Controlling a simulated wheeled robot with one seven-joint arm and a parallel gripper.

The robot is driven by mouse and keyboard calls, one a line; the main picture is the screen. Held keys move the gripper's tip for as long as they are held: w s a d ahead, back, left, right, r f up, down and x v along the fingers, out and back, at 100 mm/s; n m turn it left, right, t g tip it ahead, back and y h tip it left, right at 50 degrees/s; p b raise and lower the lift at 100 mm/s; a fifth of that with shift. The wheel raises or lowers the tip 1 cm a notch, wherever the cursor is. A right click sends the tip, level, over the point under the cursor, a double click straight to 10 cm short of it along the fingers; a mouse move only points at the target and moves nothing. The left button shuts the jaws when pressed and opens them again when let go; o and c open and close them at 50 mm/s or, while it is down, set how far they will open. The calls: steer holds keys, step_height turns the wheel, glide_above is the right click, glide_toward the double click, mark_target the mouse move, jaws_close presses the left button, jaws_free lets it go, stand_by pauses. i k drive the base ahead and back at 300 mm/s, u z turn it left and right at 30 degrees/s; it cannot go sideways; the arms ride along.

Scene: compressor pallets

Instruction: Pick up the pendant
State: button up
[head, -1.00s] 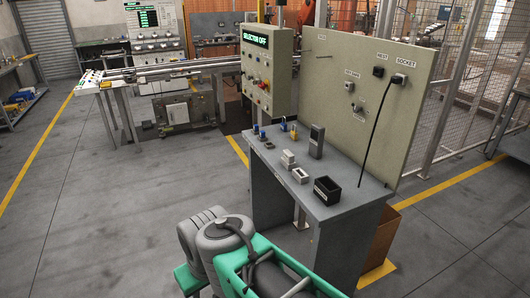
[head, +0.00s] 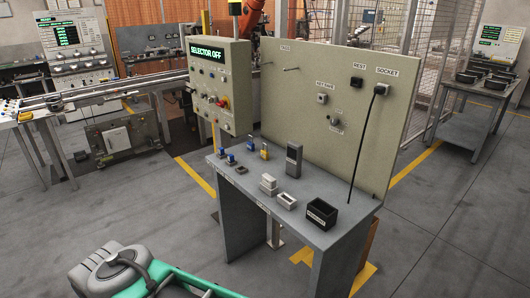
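No part that I can make out as my gripper shows in the head view. A dark grey upright handheld-size box (head: 294,160) stands on the grey bench (head: 325,238) in front of the beige panel; it may be the pendant, but I cannot tell for sure. A black cable (head: 362,150) runs from the plug at the label SOCKET (head: 381,89) down to the bench top. A small black fitting at the label REST (head: 356,81) sits left of the socket.
A black open box (head: 321,214), pale blocks (head: 268,185) and small blue-and-dark parts stand on the bench. A control box (head: 220,88) reads SELECTOR OFF. Floor right of the bench is clear.

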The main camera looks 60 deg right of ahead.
mark_target(294, 149)
steer(key=z, duration=0.2)
steer(key=i, duration=1.95)
steer(key=z, duration=1.55)
steer(key=i, duration=1.05)
steer(key=z, duration=1.3)
steer(key=i, duration=0.25)
steer(key=z, duration=0.1)
